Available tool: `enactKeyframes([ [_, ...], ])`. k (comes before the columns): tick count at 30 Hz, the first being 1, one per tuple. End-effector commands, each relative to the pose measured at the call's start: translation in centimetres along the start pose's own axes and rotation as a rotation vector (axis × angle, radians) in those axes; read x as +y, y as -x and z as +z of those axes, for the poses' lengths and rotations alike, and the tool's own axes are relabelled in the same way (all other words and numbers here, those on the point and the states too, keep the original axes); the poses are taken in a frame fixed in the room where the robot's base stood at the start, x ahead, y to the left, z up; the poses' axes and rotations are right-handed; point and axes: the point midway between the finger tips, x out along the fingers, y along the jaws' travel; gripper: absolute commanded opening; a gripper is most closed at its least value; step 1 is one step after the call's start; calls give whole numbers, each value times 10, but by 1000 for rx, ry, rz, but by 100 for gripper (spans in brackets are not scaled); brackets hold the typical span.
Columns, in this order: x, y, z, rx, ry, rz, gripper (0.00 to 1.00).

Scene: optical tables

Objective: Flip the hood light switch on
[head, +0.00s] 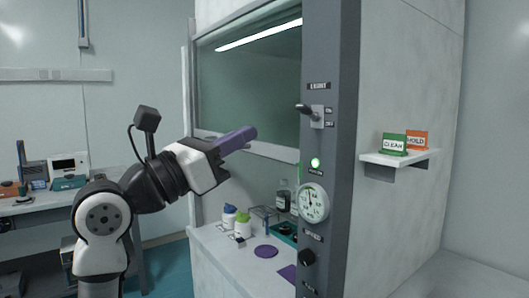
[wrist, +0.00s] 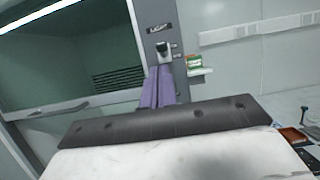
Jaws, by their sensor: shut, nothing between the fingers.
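The light switch (head: 316,114) is on the grey post of the hood, under a "LIGHT" label, with ON and OFF marks at its right. Its dark lever (head: 304,109) sticks out to the left; I cannot tell surely which mark it is set to. My gripper (head: 252,131) has purple fingers, shut and empty, left of the switch and slightly lower, apart from it in the head view. In the wrist view the fingers (wrist: 158,72) point up toward the switch (wrist: 163,48), which shows just beyond their tips. A bright light strip (head: 258,36) shows inside the hood.
Below the switch on the post are a green lamp (head: 315,163), a round gauge (head: 313,202) and a black knob (head: 307,257). The glass sash (head: 250,85) is left of the post. A shelf (head: 395,157) with green and orange signs juts out at the right.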

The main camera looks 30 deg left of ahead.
Motion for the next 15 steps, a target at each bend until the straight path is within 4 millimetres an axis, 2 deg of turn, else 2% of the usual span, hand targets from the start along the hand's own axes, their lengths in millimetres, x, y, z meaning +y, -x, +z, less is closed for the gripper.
enactKeyframes([
  [1, 1, 7, 4, -1, -1, 2, 0],
  [6, 0, 17, 12, 0, -1, 0, 0],
  [15, 0, 18, 14, 0, 0, 0, 0],
])
